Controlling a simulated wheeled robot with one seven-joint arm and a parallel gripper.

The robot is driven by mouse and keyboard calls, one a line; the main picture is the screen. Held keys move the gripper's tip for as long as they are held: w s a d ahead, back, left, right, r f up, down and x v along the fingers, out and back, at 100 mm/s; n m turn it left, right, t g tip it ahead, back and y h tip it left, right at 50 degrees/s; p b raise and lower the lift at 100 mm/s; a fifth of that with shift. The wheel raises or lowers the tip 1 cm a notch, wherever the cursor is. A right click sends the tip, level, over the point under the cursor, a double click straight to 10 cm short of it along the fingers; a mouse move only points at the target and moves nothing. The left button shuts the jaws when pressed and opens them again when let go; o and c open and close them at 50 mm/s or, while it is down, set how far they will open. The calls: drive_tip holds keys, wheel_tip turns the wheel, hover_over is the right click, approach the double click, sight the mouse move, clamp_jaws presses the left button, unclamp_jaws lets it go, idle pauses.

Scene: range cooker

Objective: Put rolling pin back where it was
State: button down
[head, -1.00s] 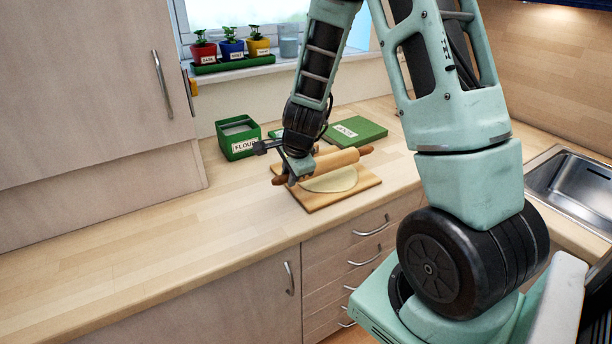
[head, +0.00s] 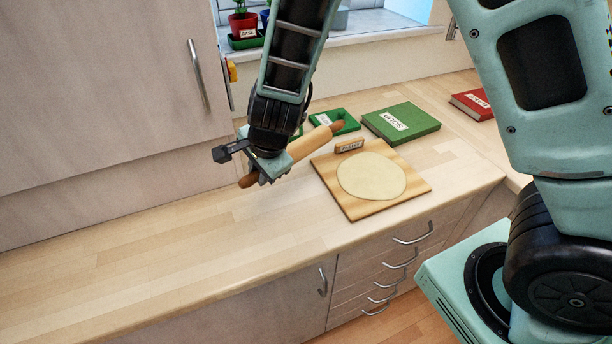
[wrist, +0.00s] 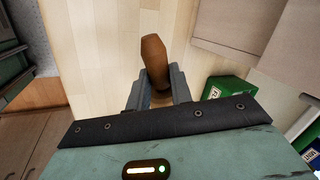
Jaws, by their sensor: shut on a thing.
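The rolling pin (head: 310,145) is light wood with darker brown handles. My gripper (head: 264,176) is shut on it at its near-left handle end, and the pin slants up to the right in the head view. It appears to be held above the counter, left of the wooden board (head: 352,208). In the wrist view a brown handle (wrist: 154,58) sticks out between my gripper's fingers (wrist: 158,92). A flat round of dough (head: 371,177) lies on the board, with a small labelled wooden block (head: 349,146) at the board's back edge.
A green book (head: 402,122) and a red book (head: 472,104) lie behind the board. A green container (head: 334,121) stands behind the pin, partly hidden. A tall cabinet (head: 110,90) bounds the left. The counter's front left (head: 170,250) is clear.

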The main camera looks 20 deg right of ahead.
drive_tip(key=shift+a+r, duration=0.2)
drive_tip(key=shift+a, duration=0.3)
drive_tip(key=shift+a+f, duration=0.1)
drive_tip(key=shift+f, duration=0.05)
drive_tip(key=shift+f+b, duration=1)
drive_tip(key=shift+f, duration=3.85)
